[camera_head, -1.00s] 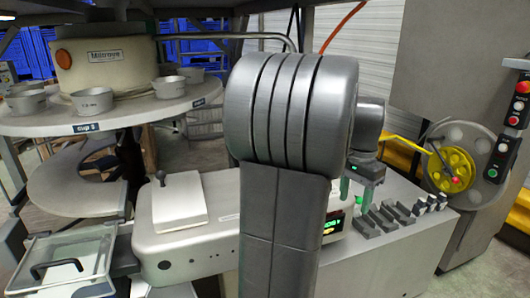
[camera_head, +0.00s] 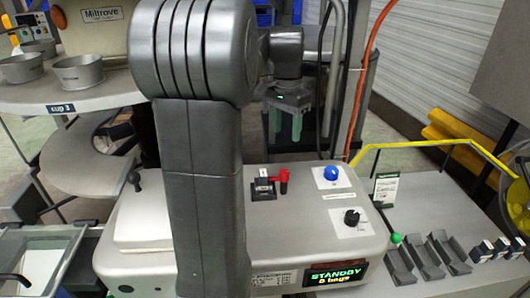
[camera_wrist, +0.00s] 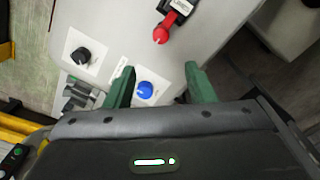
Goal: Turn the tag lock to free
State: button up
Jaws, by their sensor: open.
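A red lever (camera_head: 284,181) sits on a small black block (camera_head: 262,188) with a white tag on top of the pale machine housing (camera_head: 340,205). I take this to be the tag lock; its lettering is too small to read. In the wrist view the red lever (camera_wrist: 167,28) shows at the top, beyond my fingertips. My gripper (camera_head: 285,138) is open and empty, its green fingers pointing down, above and behind the housing. In the wrist view my gripper (camera_wrist: 159,69) has a blue knob (camera_wrist: 145,90) showing between its spread fingers. It touches nothing.
A blue knob (camera_head: 331,173) and a black knob (camera_head: 352,216) stand right of the red lever. A display (camera_head: 335,274) reads STANDBY, 0 bags. Metal trays (camera_head: 425,256) and a green-tipped rod (camera_head: 396,238) lie to the right. An orange hose (camera_head: 366,75) rises behind.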

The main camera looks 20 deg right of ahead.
aim_at(284, 171)
notch_tip(284, 171, down, 14)
jog(key=shift+s+r, duration=0.15)
dwell(0.3)
jog(key=shift+c, duration=0.2)
jog(key=c, duration=0.9)
